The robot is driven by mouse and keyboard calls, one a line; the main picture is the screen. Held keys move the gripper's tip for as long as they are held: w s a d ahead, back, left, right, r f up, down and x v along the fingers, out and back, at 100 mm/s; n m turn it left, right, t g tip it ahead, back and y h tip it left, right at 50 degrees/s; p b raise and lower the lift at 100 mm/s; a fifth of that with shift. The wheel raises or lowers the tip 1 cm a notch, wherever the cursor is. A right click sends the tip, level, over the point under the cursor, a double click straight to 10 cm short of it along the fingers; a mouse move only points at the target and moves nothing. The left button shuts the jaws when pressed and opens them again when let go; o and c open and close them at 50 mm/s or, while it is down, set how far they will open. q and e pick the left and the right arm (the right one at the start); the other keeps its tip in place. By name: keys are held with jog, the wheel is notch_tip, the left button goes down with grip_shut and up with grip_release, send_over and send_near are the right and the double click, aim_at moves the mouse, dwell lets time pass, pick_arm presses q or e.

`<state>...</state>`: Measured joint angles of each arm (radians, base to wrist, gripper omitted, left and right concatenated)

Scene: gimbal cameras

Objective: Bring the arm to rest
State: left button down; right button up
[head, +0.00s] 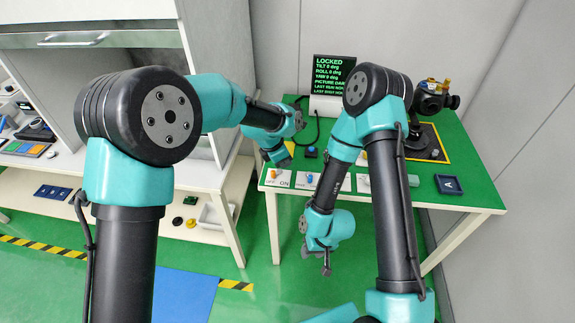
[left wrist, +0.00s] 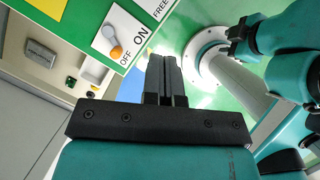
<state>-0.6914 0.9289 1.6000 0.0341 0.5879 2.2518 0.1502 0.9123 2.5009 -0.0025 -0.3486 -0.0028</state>
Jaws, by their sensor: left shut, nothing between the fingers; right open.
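My left gripper (head: 285,163) is over the front left part of the green table (head: 480,190) in the head view, partly hidden by its own wrist. In the left wrist view its fingers (left wrist: 165,78) are together with nothing between them. They point toward the table edge, beside the OFF/ON switch (left wrist: 116,50) with its orange knob, apart from it in the picture. My right gripper (head: 326,268) hangs low in front of the table, pointing down. It is empty and open, though its finger gap is hard to make out in the head view.
On the table stand a screen reading LOCKED (head: 333,75), a gimbal camera (head: 432,100), a blue button (head: 311,152) and a dark tray marked A (head: 448,184). A white bench (head: 190,175) stands at left. A blue mat (head: 185,297) lies on the floor.

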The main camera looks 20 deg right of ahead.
dwell(0.4)
pick_arm(q)
jog(key=s+a+f+m, duration=0.1)
jog(key=a+f+m, duration=0.3)
jog(key=a+f, duration=0.6)
jog(key=s+a+f+m, duration=0.2)
jog(key=a+f+m, duration=0.35)
jog(key=a, duration=0.85)
jog(key=s+a+f+m, duration=0.3)
jog(key=s+a+f, duration=0.1)
jog(key=s+a, duration=0.5)
jog(key=s+a+f+m, duration=0.4)
jog(key=s+a, duration=0.4)
jog(key=a, duration=0.1)
jog(key=shift+s+a+f+t+y, duration=0.3)
jog(key=shift+s+a+t, duration=0.05)
jog(key=shift+s+t, duration=0.05)
